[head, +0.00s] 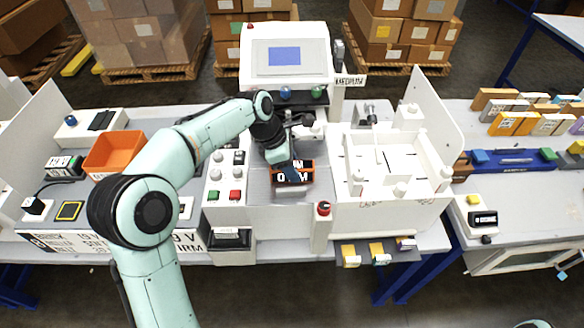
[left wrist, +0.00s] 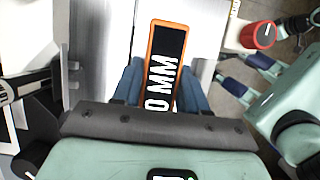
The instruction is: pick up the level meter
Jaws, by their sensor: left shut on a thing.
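The level meter (head: 292,178) is a small black block with an orange frame and white lettering. It is at the front middle of the bench, over a grey plate. My left gripper (head: 288,170) comes down on it from above and is shut on it. In the left wrist view the level meter (left wrist: 166,65) points away between the two blue fingers (left wrist: 160,92), and its near end is hidden by the gripper. I cannot tell whether it touches the plate.
A red knob (head: 323,208) stands on a white post just right of the level meter. A panel with buttons (head: 226,180) is on the left, and a white walled box (head: 385,215) is on the right. A console with a blue screen (head: 284,72) rises behind. An orange bin (head: 114,152) is farther left.

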